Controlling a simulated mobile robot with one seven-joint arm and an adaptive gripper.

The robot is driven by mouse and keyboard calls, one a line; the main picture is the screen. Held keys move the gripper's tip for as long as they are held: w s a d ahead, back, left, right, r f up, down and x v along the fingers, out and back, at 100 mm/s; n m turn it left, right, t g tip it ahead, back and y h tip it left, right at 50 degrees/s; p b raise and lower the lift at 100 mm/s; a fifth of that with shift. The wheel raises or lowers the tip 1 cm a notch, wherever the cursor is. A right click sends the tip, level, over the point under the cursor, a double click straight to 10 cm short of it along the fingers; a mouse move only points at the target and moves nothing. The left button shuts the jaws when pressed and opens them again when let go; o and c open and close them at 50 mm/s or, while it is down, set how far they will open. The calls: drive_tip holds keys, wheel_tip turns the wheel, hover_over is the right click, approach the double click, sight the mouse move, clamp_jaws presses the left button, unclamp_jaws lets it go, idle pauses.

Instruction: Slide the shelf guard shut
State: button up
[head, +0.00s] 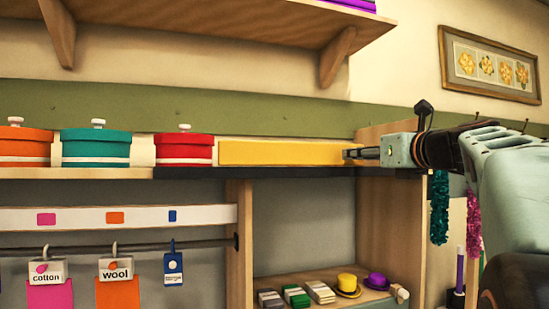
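A long yellow bar (280,153), which looks like the shelf guard, lies along the front of the shelf right of the round boxes. It covers the right part of the shelf front. A dark strip (270,172) runs along the shelf edge under it. My gripper (352,153) comes in from the right, level with the bar, with its fingertips at the bar's right end. I cannot tell whether they touch it or whether the fingers are open or shut.
Orange (24,147), teal (95,148) and red (184,150) lidded boxes stand on the shelf left of the bar, the red one close to its left end. Below are hanging fabric tags (117,270) and a lower shelf with small hats (348,284). A wooden shelf (200,20) is overhead.

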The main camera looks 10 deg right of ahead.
drive_tip(key=shift+s, duration=0.1)
drive_tip(key=shift+c, duration=0.6)
clamp_jaws()
drive_tip(key=shift+d, duration=0.15)
